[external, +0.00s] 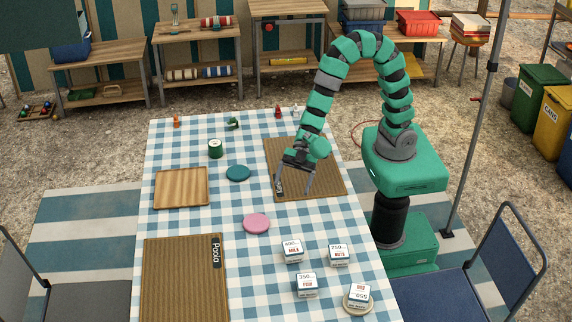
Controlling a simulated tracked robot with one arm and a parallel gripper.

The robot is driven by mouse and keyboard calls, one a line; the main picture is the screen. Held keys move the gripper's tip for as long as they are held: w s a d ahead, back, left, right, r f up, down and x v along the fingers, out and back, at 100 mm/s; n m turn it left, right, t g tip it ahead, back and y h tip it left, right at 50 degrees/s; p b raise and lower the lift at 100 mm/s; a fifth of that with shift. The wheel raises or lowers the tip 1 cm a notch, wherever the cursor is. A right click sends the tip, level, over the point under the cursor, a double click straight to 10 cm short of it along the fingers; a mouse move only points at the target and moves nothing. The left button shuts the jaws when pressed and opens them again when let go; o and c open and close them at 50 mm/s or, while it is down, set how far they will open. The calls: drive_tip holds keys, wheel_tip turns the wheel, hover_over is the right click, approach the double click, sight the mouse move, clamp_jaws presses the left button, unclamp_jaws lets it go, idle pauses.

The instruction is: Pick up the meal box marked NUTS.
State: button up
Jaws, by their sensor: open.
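The meal box that appears to be marked NUTS (339,254) is a small white box with "250" on its top. It stands on the checked tablecloth near the front right edge. My gripper (294,193) is open and empty, fingers pointing down over the brown ribbed mat at the back right. It is well behind the box and to its left, not touching it. Three similar boxes stand close by: a "400" box (292,250) to the left, a "350" box (307,284) in front, and an upside-down-reading "550" box (359,295) on a round pale plate. Their small words are hard to read.
A wooden tray (181,202), pink disc (257,223), teal disc (238,173) and green can (215,148) are on the table. Cloth between mat and boxes is clear.

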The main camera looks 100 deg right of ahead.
drive_tip(key=s+a+f+n+g+y, duration=0.1)
drive_tip(key=s+a+f+g, duration=0.2)
drive_tip(key=s, duration=0.3)
drive_tip(key=s+a+f+n+g+y, duration=0.1)
drive_tip(key=s+a+f+g, duration=0.15)
drive_tip(key=s, duration=0.35)
drive_tip(key=b, duration=0.4)
approach(338, 246)
drive_tip(key=shift+t+x, duration=0.25)
drive_tip(key=shift+x, duration=1.45)
drive_tip(key=shift+b+x, duration=1.05)
drive_tip(key=shift+x, duration=1.55)
drive_tip(key=shift+s, duration=0.1)
drive_tip(key=c, duration=1.1)
